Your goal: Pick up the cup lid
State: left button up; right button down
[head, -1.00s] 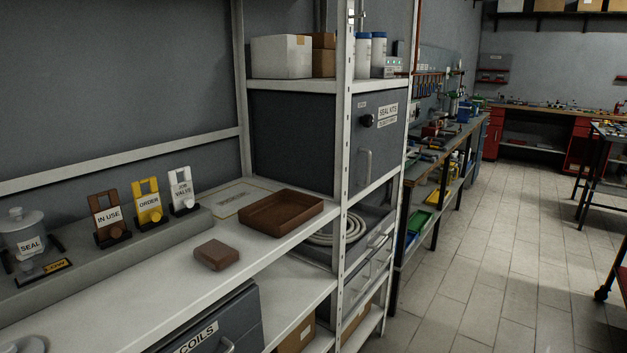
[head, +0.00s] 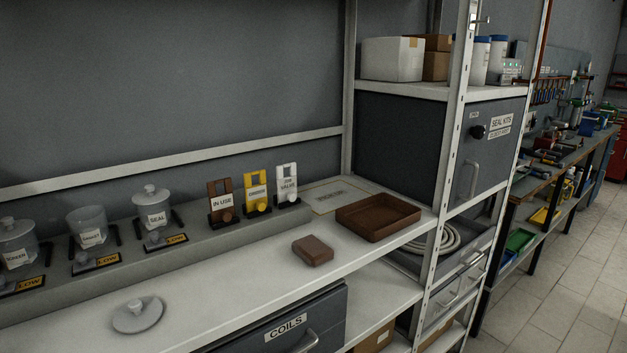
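A round grey cup lid (head: 138,314) with a small knob on top lies on the white bench top, at the lower left of the head view. Behind it, on a raised grey ledge, stands a clear cup (head: 88,229) without a lid; its label is hard to read. To its right stands a cup labelled SEAL (head: 153,210) with its lid on. To its left stands another lidded cup (head: 17,246), partly cut by the picture edge. Neither of my grippers shows.
A brown block (head: 312,250) and a shallow brown tray (head: 350,228) sit on the bench to the right. Brown, yellow and white tags (head: 257,194) stand on the ledge. A shelf post (head: 454,150) rises at the bench's right end. Bare bench surrounds the lid.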

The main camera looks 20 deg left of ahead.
aim_at(139, 314)
jog(key=u, duration=1.75)
